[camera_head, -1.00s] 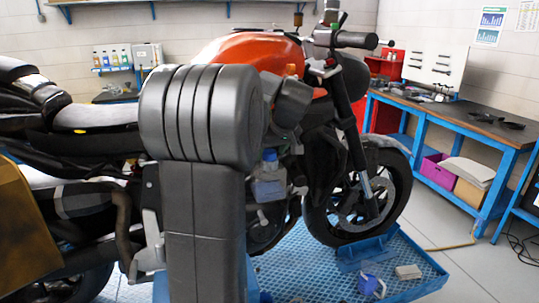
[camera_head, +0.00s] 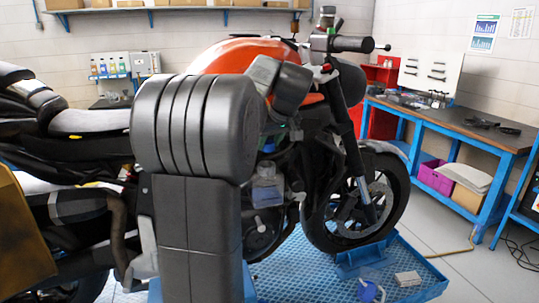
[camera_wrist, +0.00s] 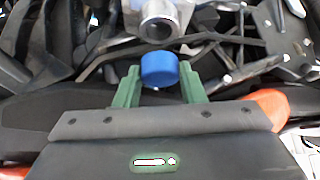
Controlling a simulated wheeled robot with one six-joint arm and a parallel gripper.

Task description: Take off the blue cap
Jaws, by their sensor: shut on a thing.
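The blue cap (camera_wrist: 159,70) is between the green fingers of my gripper (camera_wrist: 160,88) in the wrist view. My gripper is shut on it. A round grey metal opening (camera_wrist: 158,22) lies just beyond the cap, and a narrow gap shows between them in the picture. In the head view a translucent bluish reservoir (camera_head: 267,190) hangs on the side of the orange-tanked motorcycle (camera_head: 240,55). My arm covers part of the motorcycle there, and the cap cannot be made out clearly.
Dark hoses and frame parts of the motorcycle crowd around my gripper. A blue tray (camera_head: 410,255) lies under the front wheel, with a blue and white item (camera_head: 370,290) and a pale box (camera_head: 408,279) on it. A workbench (camera_head: 450,125) stands at right.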

